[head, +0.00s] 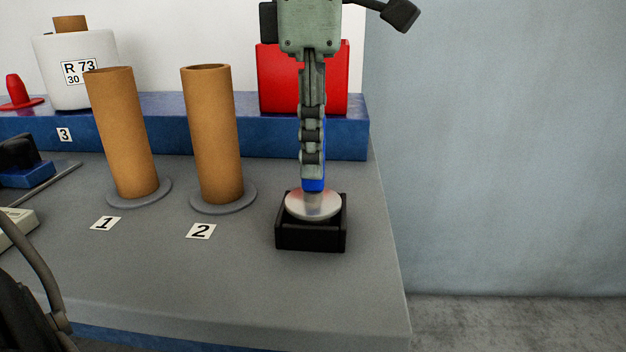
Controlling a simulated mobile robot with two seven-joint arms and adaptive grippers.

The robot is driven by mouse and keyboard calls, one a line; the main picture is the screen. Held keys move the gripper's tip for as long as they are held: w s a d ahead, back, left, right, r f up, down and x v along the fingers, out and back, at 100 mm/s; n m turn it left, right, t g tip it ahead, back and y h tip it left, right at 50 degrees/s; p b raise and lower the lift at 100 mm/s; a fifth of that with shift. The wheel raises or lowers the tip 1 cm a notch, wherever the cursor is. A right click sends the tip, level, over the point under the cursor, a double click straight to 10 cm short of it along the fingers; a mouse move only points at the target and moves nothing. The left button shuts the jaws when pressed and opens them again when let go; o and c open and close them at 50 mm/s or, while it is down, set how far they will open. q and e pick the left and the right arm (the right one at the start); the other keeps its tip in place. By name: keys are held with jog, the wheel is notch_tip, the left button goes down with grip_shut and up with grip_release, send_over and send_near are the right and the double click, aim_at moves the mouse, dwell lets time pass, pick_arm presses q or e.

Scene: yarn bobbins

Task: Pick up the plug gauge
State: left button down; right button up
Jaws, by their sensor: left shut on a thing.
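The plug gauge shows a pale metal disc (313,205) and a blue handle (314,185) above it. The disc is at the open top of a small black square holder (311,238) near the table's right edge. I cannot tell whether it rests in the holder or is slightly lifted. My left gripper (312,160) points straight down from above and is shut on the blue handle. Its fingers hide most of the handle. My right gripper is not in view.
Two brown tubes stand on grey discs by labels 1 (121,135) and 2 (213,135). Behind are a blue ledge (210,125), a red box (275,80) and a white bobbin (92,85). The grey table (210,290) is clear in front.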

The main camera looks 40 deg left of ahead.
pick_arm(q)
notch_tip(320, 180, up, 9)
jog(key=shift+p, duration=0.65)
jog(key=shift+r, duration=0.55)
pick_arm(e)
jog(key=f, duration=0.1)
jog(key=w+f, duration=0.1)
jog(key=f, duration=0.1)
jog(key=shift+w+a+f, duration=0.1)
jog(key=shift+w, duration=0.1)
pick_arm(q)
jog(key=shift+r, duration=0.2)
notch_tip(320, 180, up, 13)
jog(key=p, duration=0.7)
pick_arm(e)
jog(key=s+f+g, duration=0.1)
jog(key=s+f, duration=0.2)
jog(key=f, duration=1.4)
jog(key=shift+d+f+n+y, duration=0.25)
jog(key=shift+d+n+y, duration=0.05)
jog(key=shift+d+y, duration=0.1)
